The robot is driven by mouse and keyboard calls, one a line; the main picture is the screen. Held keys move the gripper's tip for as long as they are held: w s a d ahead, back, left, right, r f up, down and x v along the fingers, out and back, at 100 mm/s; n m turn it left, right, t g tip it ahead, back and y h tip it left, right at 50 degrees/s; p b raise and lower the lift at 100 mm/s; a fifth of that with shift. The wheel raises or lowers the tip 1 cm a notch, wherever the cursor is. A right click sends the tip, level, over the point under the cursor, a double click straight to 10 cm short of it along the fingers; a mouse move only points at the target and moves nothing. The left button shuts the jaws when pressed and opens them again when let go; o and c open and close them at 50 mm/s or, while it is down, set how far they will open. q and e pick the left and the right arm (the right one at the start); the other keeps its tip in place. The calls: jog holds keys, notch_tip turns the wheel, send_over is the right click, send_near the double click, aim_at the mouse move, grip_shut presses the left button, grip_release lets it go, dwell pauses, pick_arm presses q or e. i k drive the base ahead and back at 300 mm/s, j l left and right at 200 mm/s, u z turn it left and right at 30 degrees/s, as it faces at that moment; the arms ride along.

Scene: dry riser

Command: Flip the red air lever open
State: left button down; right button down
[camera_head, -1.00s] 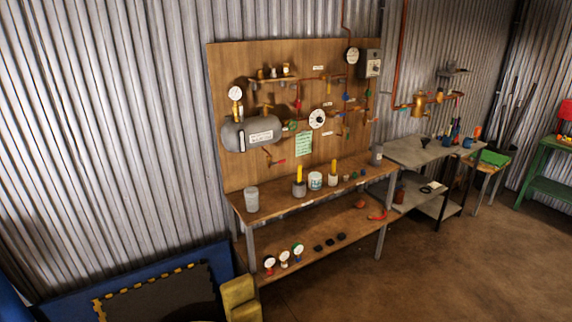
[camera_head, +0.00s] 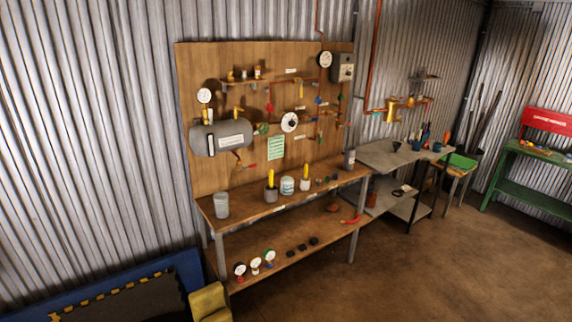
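A wooden panel (camera_head: 220,80) against the corrugated wall carries a grey tank (camera_head: 221,138), copper pipes, gauges and valves. A small red lever (camera_head: 248,167) sits on a short pipe just below the tank's right side. Another small red handle (camera_head: 269,107) is on the piping right of the tank. I cannot tell from the labels which one is the air lever, as the text is too small to read. Neither of my grippers shows in the head view, and all of these things are some distance away.
A two-level wooden bench (camera_head: 270,211) below the panel holds cups, cans and small gauges. A grey metal table (camera_head: 385,157) and a green bench (camera_head: 540,152) stand to the right. A yellow block (camera_head: 208,302) and a blue-edged mat (camera_head: 183,262) lie at lower left. The brown floor (camera_head: 420,275) at front right is clear.

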aim_at(251, 166)
jog(key=i+l+z, duration=1)
jog(key=i+u, duration=0.5)
jog(key=i+l+u, duration=0.35)
jog(key=i+u, duration=0.15)
jog(key=i, duration=0.2)
jog(key=i+u, duration=0.4)
jog(key=i+l+u, duration=0.2)
jog(key=i+u, duration=0.2)
